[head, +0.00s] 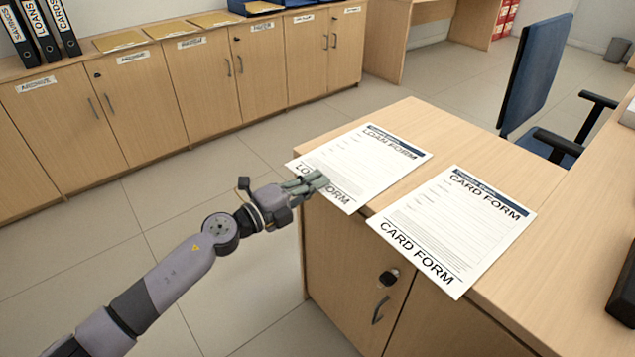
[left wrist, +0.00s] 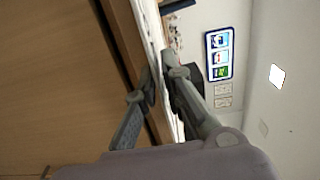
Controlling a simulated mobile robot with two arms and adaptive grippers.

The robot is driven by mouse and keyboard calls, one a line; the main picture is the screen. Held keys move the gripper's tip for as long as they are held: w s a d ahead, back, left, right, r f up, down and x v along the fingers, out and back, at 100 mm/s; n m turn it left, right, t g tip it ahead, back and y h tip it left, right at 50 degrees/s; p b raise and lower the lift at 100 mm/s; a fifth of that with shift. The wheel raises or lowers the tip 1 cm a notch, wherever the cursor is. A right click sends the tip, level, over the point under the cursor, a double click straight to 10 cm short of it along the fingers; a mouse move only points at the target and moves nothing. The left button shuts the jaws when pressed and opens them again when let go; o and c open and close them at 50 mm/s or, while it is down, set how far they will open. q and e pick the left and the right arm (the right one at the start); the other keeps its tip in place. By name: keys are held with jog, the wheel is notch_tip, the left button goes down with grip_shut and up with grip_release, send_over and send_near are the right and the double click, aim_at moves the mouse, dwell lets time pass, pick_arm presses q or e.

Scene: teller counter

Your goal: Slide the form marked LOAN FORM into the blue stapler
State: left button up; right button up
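The LOAN FORM (head: 372,160) is a white sheet with a dark header, lying flat on the wooden counter. Its near left edge reaches past the counter's left edge. My left gripper (head: 312,181) is at that overhanging edge and covers part of the lower LOAN FORM lettering. In the left wrist view my left gripper's fingers (left wrist: 161,76) are close together, one on each side of the white sheet's edge. I cannot tell whether they press on it. No blue stapler is visible in either view. My right gripper is not in view.
The CARD FORM (head: 455,225) lies beside it on the counter (head: 460,145), to the right. A black object (head: 624,290) is at the right edge. A blue chair (head: 536,75) stands behind the counter. Low cabinets (head: 130,100) line the back wall, with open floor between.

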pick_arm(q)
grip_shut()
jog(key=shift+r, duration=0.1)
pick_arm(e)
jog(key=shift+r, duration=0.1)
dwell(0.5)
pick_arm(q)
notch_tip(320, 180, up, 2)
jog(key=p, duration=0.3)
jog(key=shift+r, duration=0.2)
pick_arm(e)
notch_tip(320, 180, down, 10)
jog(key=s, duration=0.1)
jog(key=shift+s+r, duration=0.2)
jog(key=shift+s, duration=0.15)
